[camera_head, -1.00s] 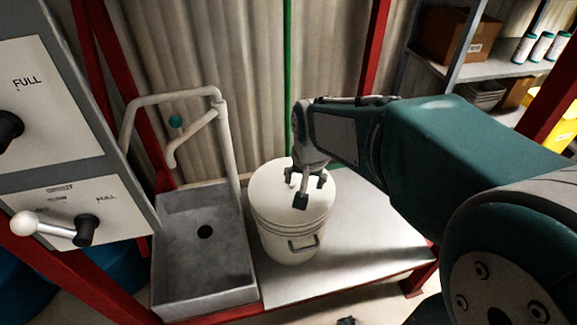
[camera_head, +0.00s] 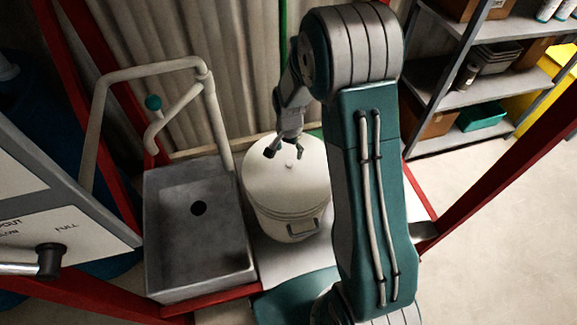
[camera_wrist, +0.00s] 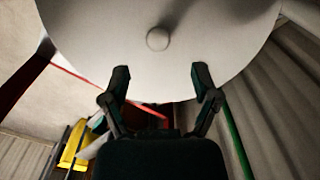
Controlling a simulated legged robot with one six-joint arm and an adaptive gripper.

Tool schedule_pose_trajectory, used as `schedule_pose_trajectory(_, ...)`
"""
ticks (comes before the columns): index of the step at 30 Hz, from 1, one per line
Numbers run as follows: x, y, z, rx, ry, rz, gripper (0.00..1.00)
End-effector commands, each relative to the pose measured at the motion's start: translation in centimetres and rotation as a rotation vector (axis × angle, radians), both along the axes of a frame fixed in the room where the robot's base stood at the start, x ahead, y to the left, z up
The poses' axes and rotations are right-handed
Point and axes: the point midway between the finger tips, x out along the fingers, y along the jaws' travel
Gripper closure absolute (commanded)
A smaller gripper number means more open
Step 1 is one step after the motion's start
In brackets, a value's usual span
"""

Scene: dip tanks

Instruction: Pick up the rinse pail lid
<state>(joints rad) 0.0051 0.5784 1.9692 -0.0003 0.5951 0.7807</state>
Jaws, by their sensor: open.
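The rinse pail lid (camera_head: 270,178) is a round, off-white disc with a small knob (camera_head: 289,164) at its centre. It sits on top of the white pail (camera_head: 291,228), which has a handle on its front. My gripper (camera_head: 284,152) is open and empty over the far part of the lid, close to the knob. In the wrist view the lid (camera_wrist: 100,30) fills the upper part of the picture. The knob (camera_wrist: 157,39) lies beyond and between the two spread fingertips (camera_wrist: 158,74), apart from them.
A grey sink (camera_head: 168,240) with a drain stands left of the pail. A pale pipe spout (camera_head: 150,82) with a teal knob rises behind it. A control panel with a lever (camera_head: 48,260) is at the left edge. Shelves (camera_head: 470,95) stand at the right. Red frame posts surround the bench.

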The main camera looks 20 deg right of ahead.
Motion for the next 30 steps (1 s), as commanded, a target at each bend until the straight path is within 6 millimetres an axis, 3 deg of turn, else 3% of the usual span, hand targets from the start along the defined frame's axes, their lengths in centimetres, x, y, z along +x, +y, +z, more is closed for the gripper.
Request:
schedule_pose_trajectory(15,-0.2,0.2,-6.1,0.000,0.000,0.000,0.21)
schedule_pose_trajectory(24,-0.2,0.2,-6.6,0.000,-0.001,0.000,0.21)
schedule_pose_trajectory(29,-0.2,0.2,-6.6,0.001,-0.002,0.000,0.93)
schedule_pose_trajectory(30,-0.2,0.2,-6.6,0.001,-0.002,0.000,1.00)
